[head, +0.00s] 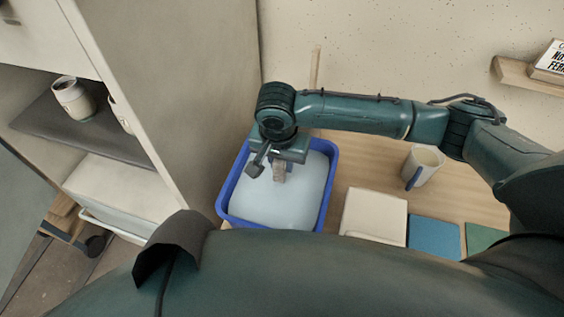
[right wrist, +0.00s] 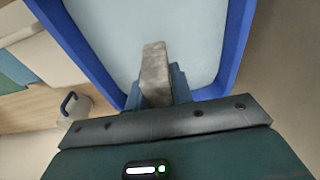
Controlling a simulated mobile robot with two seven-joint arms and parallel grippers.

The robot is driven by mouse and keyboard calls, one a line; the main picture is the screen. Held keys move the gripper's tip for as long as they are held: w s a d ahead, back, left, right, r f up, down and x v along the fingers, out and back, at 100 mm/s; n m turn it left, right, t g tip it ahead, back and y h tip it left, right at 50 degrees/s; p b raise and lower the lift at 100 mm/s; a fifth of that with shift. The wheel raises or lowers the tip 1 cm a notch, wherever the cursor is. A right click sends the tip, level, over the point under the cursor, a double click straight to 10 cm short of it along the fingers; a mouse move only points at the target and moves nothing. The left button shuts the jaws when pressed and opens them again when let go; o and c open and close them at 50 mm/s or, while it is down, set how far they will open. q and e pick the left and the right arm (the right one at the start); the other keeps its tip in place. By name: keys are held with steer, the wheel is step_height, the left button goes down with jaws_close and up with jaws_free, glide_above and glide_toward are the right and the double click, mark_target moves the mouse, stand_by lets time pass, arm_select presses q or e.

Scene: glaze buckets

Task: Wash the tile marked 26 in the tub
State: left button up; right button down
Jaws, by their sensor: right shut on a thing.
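The blue-rimmed tub (head: 225,203) stands at the left end of the table, filled with pale, cloudy liquid (head: 265,205). My right gripper (head: 279,170) reaches down over the tub and is shut on a grey-brown block (right wrist: 155,68). In the right wrist view the block sticks out from the fingers toward the liquid; I cannot tell whether it touches it. I see no number on it. My left gripper is out of view.
A white mug with a blue handle (head: 425,165) stands behind the tiles. A shelf unit (head: 165,90) rises close to the left of the tub, with a cup (head: 73,100) on its dark shelf. A wall shelf (head: 520,76) with a sign is at the right.

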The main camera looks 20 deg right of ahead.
steer(key=shift+r+p, duration=0.25)
steer(key=shift+p, duration=0.25)
steer(key=shift+s+p, duration=0.1)
steer(key=shift+p, duration=0.35)
steer(key=shift+f, duration=1.75)
steer(key=shift+f+b, duration=0.85)
steer(key=shift+f, duration=2.5)
steer(key=shift+a+r, duration=0.1)
steer(key=shift+a, duration=0.05)
